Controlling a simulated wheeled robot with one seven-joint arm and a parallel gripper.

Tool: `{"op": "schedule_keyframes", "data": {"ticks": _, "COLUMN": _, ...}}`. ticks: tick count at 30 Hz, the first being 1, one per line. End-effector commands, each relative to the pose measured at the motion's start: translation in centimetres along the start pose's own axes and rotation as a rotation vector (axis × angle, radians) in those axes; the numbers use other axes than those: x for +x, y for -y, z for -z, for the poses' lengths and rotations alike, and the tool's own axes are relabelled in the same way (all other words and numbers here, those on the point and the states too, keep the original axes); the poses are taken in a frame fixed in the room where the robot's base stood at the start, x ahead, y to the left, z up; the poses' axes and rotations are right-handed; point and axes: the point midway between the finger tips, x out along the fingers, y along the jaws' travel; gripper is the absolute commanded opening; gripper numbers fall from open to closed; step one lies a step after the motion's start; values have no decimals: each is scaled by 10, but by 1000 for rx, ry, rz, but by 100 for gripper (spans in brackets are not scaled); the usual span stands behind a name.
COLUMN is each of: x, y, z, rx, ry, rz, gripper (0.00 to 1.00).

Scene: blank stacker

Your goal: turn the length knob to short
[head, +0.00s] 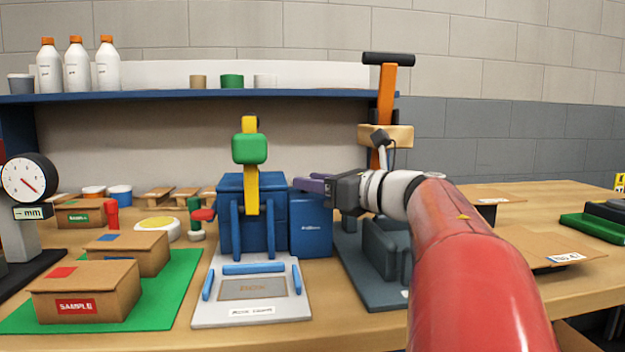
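A blue machine (244,186) stands on a pale base plate (216,311) with a label at its front. A yellow upright lever (251,184) with a green block (249,149) rises at its front. A smaller blue box (311,228) adjoins its right side. No knob marked for length can be made out; the machine's right side is partly hidden by my gripper. My gripper (304,185) has purple fingers pointing left, at the upper right of the machine, above the smaller box. Whether the fingers touch anything, or how far apart they are, cannot be told.
A red knob-like part (203,214) sits left of the machine. Cardboard boxes (85,291) stand on a green mat (165,311) at left, near a dial gauge (28,180). A grey press with an orange column (386,92) stands behind my arm. A blue shelf (180,96) spans the back.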

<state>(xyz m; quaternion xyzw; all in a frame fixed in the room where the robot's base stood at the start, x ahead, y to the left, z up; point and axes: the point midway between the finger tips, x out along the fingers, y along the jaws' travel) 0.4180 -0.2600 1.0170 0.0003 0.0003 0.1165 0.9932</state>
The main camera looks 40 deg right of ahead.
Motion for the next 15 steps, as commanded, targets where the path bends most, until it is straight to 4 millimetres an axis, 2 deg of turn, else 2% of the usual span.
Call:
{"op": "schedule_keyframes", "data": {"ticks": 8, "x": 2, "y": 0, "z": 0, "rx": 0, "ry": 0, "rz": 1, "gripper": 34}}
{"op": "schedule_keyframes", "data": {"ticks": 15, "x": 2, "y": 0, "z": 0, "rx": 0, "ry": 0, "rz": 1, "gripper": 4}}
